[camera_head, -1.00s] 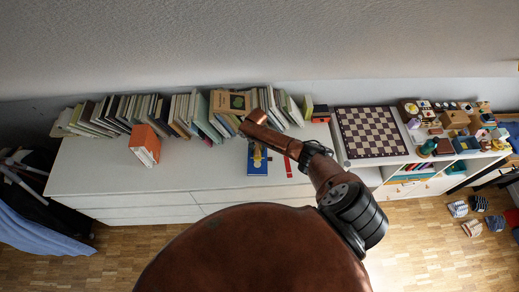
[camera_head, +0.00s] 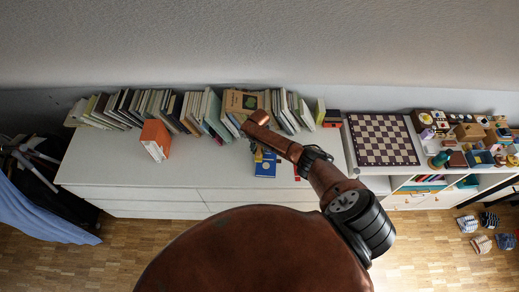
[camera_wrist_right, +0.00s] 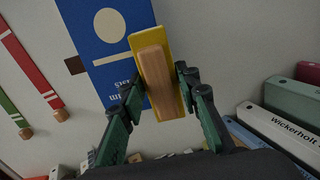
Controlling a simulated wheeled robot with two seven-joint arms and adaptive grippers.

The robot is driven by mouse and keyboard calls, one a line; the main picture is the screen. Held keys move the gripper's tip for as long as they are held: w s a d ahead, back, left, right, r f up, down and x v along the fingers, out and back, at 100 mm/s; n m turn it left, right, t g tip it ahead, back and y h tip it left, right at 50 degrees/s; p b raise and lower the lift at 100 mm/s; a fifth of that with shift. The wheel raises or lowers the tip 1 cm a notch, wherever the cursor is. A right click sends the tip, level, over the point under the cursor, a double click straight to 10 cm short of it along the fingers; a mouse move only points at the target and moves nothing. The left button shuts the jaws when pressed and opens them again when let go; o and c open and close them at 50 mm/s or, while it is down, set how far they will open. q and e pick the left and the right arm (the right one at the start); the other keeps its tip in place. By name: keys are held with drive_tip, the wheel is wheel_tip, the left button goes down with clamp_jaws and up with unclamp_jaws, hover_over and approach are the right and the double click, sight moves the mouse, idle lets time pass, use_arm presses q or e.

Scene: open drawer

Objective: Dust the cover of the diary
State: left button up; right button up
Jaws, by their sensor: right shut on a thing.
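The diary looks to be the blue book (camera_head: 265,169) lying flat on the white cabinet top. In the right wrist view its blue cover (camera_wrist_right: 85,25) shows a pale circle, a pale bar and lettering. My right gripper (camera_head: 257,152) is over the far part of the diary in the head view. Its green fingers (camera_wrist_right: 161,82) are shut on a yellow duster (camera_wrist_right: 134,42) with a wooden handle (camera_wrist_right: 155,70). The duster overlaps the cover's edge in the wrist view and hides part of the lettering. I cannot tell whether it touches the cover. My left gripper is not in view.
A row of books (camera_head: 150,105) stands along the wall behind. An orange book (camera_head: 156,138) stands alone at left. Red (camera_wrist_right: 30,68) and green (camera_wrist_right: 12,112) strips with wooden ends lie beside the diary. A chessboard (camera_head: 383,138) is at right. The cabinet top's left-middle is clear.

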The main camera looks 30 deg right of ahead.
wheel_tip(320, 180, up, 5)
drive_tip(key=p, duration=0.4)
drive_tip(key=shift+d+r+p, duration=0.1)
drive_tip(key=shift+r+p, duration=0.05)
drive_tip(key=shift+p, duration=0.25)
drive_tip(key=shift+r, duration=0.25)
drive_tip(key=shift+s+r+p, duration=0.2)
drive_tip(key=shift+r+p, duration=0.9)
drive_tip(key=shift+p, duration=0.05)
drive_tip(key=shift+s+a+r, duration=0.1)
drive_tip(key=shift+a+r, duration=0.1)
drive_tip(key=shift+r, duration=0.45)
